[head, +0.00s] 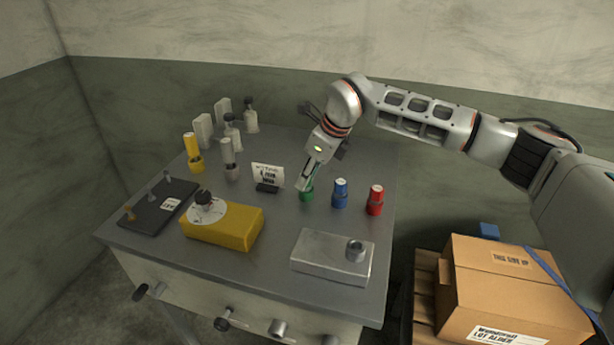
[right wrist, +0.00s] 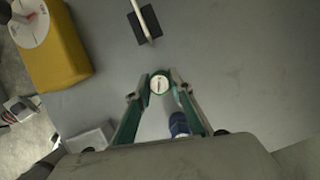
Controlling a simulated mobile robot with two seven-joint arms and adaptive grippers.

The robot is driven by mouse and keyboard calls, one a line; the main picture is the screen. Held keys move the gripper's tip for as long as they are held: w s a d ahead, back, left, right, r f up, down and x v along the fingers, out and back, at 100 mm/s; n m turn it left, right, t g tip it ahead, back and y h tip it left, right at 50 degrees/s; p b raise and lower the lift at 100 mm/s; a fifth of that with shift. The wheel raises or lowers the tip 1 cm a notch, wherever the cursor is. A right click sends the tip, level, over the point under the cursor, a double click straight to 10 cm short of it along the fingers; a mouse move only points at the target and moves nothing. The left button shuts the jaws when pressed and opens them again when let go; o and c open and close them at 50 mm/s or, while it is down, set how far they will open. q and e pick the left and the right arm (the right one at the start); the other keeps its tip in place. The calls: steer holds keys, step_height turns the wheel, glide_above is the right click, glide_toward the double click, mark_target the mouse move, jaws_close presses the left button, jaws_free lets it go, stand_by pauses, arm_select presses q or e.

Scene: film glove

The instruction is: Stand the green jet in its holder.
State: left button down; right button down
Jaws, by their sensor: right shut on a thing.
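The green jet (head: 306,195) is low over the grey tabletop, beside the blue one, and looks nearly upright. My right gripper (head: 304,187) reaches down on it and is shut on its upper part. In the right wrist view, its pale round top with a green rim (right wrist: 160,83) lies between the fingertips (right wrist: 161,79). My fingers hide part of it. I cannot tell whether its lower end is in a holder or touches the table. My left gripper is not in view.
The blue piece (head: 340,194) and red piece (head: 375,200) stand close to the right. A metal block with a round socket (head: 325,257), a yellow box (head: 232,229) and a small sign (head: 267,174) are nearby. A dark tray (head: 151,216) and several bottles are left.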

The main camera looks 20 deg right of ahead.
steer(key=c, duration=1.8)
jaws_free()
steer(key=shift+r, duration=0.2)
steer(key=v, duration=1.2)
steer(key=shift+b, duration=0.3)
steer(key=shift+w, duration=0.1)
